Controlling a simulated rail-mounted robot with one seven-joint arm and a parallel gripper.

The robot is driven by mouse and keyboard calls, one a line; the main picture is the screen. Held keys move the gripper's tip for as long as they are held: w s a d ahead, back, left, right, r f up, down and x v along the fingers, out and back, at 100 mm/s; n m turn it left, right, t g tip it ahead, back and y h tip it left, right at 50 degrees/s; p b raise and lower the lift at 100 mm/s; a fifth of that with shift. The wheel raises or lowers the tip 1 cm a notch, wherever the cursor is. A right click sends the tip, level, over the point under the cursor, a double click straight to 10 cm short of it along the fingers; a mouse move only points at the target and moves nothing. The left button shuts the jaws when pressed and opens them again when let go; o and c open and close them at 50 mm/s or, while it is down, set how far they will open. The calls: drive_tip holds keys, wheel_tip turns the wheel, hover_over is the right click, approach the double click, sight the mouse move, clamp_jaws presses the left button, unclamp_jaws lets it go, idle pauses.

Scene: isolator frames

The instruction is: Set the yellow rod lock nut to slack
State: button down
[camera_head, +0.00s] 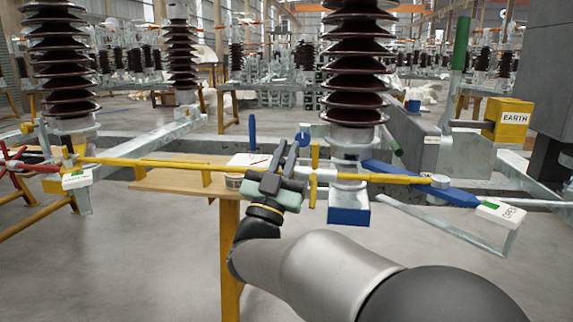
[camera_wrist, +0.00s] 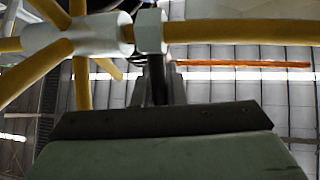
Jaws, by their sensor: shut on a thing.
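The yellow rod (camera_head: 390,178) runs nearly level across the head view. A pale hub (camera_head: 325,174) with yellow spokes sits around it. In the wrist view the hub (camera_wrist: 85,36) is at upper left, with the pale lock nut (camera_wrist: 151,30) just right of it on the rod (camera_wrist: 240,31). My gripper (camera_head: 284,156) is at the rod, left of the hub in the head view. It is shut on the lock nut, with a dark finger (camera_wrist: 157,82) reaching up to it. In the head view my gripper mostly hides the nut; its lock setting cannot be read.
A wooden bench (camera_head: 170,183) stands behind the rod at left. A blue lever (camera_head: 455,196) with an OPEN label (camera_head: 501,212) and a yellow EARTH box (camera_head: 508,120) are at right. A red handwheel (camera_head: 14,163) is at far left. Ribbed insulators (camera_head: 357,65) rise behind.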

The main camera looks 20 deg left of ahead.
idle(0.3)
drive_tip(key=c, duration=1.5)
unclamp_jaws()
drive_tip(key=v, duration=1.7)
drive_tip(key=shift+s+f, duration=0.15)
drive_tip(key=shift+s, duration=0.05)
